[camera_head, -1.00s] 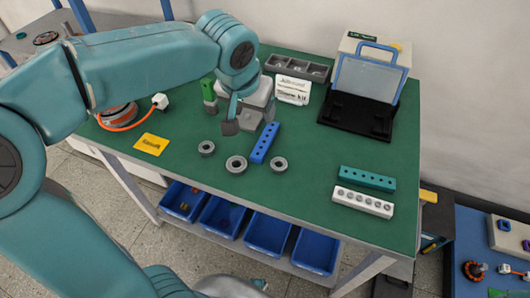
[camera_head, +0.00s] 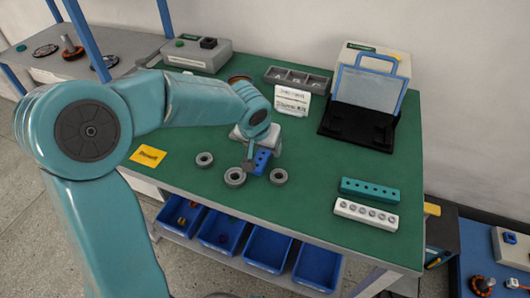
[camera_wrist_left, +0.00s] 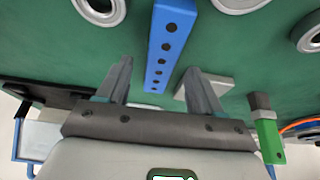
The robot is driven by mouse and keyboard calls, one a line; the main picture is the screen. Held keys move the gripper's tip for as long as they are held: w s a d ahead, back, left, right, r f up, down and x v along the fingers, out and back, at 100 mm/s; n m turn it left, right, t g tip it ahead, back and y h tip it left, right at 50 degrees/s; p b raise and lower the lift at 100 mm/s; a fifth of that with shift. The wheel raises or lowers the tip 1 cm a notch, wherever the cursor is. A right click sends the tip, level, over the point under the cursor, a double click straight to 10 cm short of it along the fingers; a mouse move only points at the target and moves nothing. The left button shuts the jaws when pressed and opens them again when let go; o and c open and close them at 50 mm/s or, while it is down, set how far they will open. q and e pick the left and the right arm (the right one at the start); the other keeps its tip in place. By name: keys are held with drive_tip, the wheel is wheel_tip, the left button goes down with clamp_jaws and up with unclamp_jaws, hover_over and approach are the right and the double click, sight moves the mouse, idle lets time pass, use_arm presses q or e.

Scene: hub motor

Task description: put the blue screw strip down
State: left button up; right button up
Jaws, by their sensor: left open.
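The blue screw strip (camera_head: 262,161) lies flat on the green table top, with its far part hidden behind my left gripper in the head view. In the left wrist view the strip (camera_wrist_left: 168,45) shows a row of dark holes, and its far end reaches between the two fingers. My left gripper (camera_wrist_left: 158,68) is open, its fingers apart on either side of the strip's line with gaps to it. In the head view my left gripper (camera_head: 260,152) is over the strip. My right gripper is not in view.
Grey rings (camera_head: 234,177) lie close to the strip. A teal strip (camera_head: 370,190) and a white strip (camera_head: 366,214) lie at the right. A yellow card (camera_head: 148,156) is at the left. A black stand (camera_head: 357,126) is at the back right. The front middle is clear.

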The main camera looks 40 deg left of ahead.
use_arm(q)
drive_tip(key=shift+x, duration=0.85)
drive_tip(key=shift+r, duration=0.1)
clamp_jaws()
